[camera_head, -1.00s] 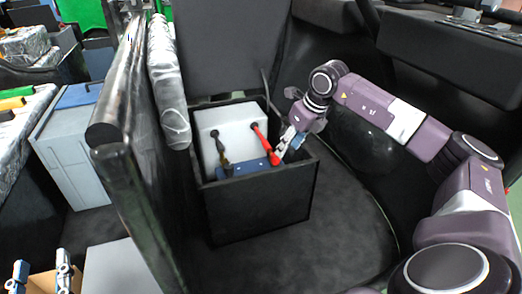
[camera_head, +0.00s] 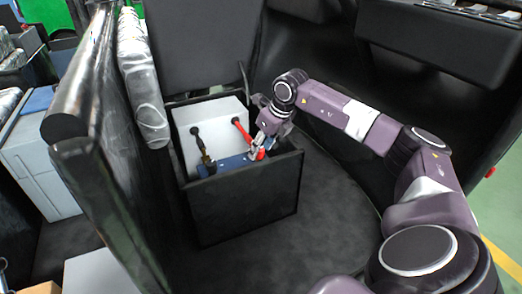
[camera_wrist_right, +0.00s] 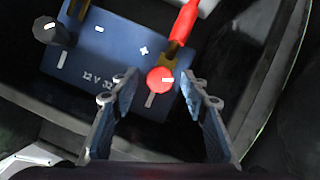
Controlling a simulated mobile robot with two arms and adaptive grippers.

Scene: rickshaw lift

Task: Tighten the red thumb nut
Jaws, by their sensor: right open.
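The blue battery (camera_head: 222,166) sits in a black open box, and its top fills the upper part of the right wrist view (camera_wrist_right: 95,62). The red thumb nut (camera_wrist_right: 160,80) is a round red knob with a white mark, on the plus terminal below the red cable's end. My right gripper (camera_wrist_right: 163,88) is open, its fingers on either side of the nut with gaps; I cannot tell their height against it. In the head view the right gripper (camera_head: 258,148) is at the battery's right end. Only a small piece, perhaps of my left gripper (camera_head: 3,266), shows at the left edge.
The black box's walls (camera_head: 245,208) rise around the battery. A grey block (camera_head: 215,119) stands behind it. A red cable (camera_head: 241,130) and a black cable (camera_head: 202,147) run down to the battery. A black knob (camera_wrist_right: 45,29) is on the minus side. Dark floor lies right of the box.

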